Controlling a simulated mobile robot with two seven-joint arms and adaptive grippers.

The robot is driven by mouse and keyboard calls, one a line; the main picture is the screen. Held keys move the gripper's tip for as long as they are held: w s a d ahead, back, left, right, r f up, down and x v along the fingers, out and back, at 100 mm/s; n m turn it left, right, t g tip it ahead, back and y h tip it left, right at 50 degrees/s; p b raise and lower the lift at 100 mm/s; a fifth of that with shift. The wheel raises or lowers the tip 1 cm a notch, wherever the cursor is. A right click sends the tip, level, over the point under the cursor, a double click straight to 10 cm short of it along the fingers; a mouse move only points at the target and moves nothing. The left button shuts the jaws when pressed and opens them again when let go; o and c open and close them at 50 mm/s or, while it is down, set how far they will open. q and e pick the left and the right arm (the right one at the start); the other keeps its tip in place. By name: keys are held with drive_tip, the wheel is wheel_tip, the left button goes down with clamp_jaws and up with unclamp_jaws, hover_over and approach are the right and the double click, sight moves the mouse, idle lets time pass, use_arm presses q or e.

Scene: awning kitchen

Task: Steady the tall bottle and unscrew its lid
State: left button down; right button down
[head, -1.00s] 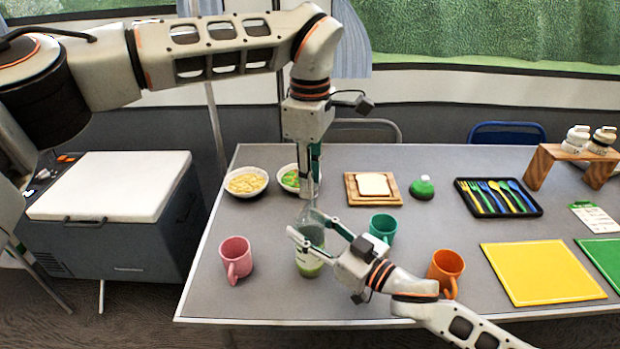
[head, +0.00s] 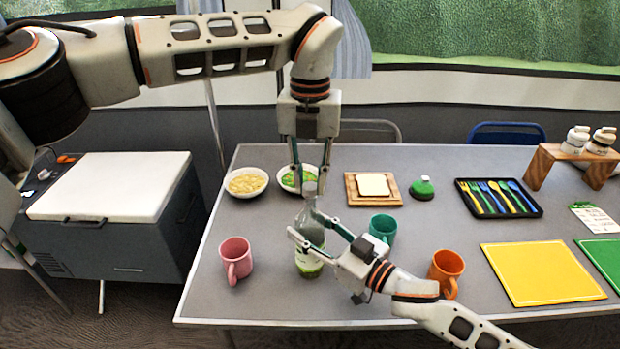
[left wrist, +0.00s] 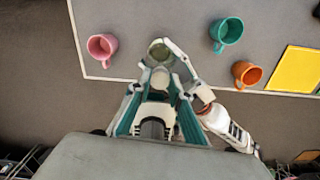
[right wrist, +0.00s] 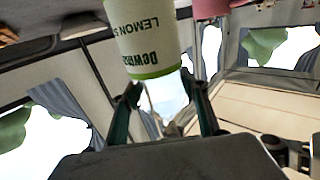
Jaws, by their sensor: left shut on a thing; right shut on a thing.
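The tall bottle (head: 309,262), clear with a pale green label band, stands upright near the table's front edge. Its label shows close up in the right wrist view (right wrist: 150,42). My right gripper (head: 306,229) comes in from the right and is shut around the bottle's upper body. My left gripper (head: 309,190) points straight down from above and is shut on the lid at the bottle's top. The lid is mostly hidden by the fingertips in the head view; a pale round top shows between the fingers in the left wrist view (left wrist: 160,78). I cannot tell how loose the lid is.
A pink mug (head: 236,260) stands left of the bottle; a teal mug (head: 383,228) and an orange mug (head: 446,270) stand to the right. Two bowls, one of them yellowish (head: 246,182), and a bread board (head: 350,190) lie behind. The table front edge is close.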

use_arm(q)
drive_tip(key=n, duration=0.5)
drive_tip(key=shift+n, duration=0.3)
drive_tip(key=n, duration=1.3)
drive_tip(key=shift+n, duration=0.4)
drive_tip(key=shift+r, duration=0.3)
drive_tip(key=shift+r, duration=0.9)
